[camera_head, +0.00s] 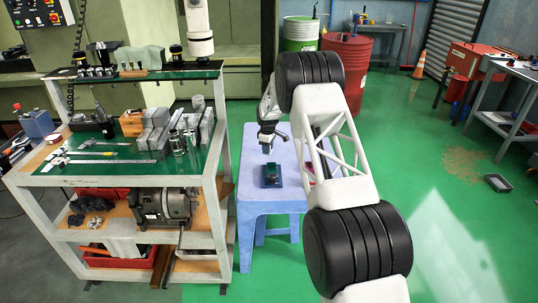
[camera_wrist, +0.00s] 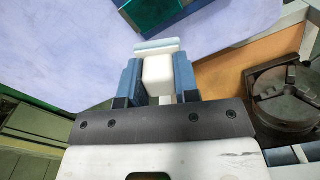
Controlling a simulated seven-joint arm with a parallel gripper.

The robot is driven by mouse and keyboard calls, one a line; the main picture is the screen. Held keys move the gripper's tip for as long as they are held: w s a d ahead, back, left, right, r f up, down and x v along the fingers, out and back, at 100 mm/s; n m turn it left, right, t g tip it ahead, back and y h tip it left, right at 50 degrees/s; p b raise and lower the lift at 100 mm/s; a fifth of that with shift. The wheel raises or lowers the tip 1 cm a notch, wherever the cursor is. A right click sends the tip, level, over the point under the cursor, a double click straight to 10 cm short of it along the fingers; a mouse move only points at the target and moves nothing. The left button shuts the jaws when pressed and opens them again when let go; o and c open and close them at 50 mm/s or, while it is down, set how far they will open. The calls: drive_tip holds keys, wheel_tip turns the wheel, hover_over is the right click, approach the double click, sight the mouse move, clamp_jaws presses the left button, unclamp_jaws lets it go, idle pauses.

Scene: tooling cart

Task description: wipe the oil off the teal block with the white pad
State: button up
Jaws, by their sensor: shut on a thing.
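My gripper (camera_wrist: 159,82) is shut on the white pad (camera_wrist: 157,68), which sits between its two blue fingers in the wrist view. In the head view my gripper (camera_head: 267,147) hangs above the light blue stool, just behind and above the teal block (camera_head: 271,170). The block sits on a dark blue base on the stool top. In the wrist view only part of the teal block (camera_wrist: 150,10) shows at the top edge, beyond the pad and apart from it. I cannot make out the oil on the block. The pad is too small to tell in the head view.
The light blue stool (camera_head: 254,190) is mostly bare around the block. A red item (camera_head: 308,174) lies at its right, partly behind my arm. The tool cart (camera_head: 222,185) with several tools stands close at left. A grey chuck (camera_wrist: 285,95) shows at right in the wrist view.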

drive_tip(key=shift+s+f, duration=0.15)
drive_tip(key=shift+s, duration=0.05)
idle(0.5)
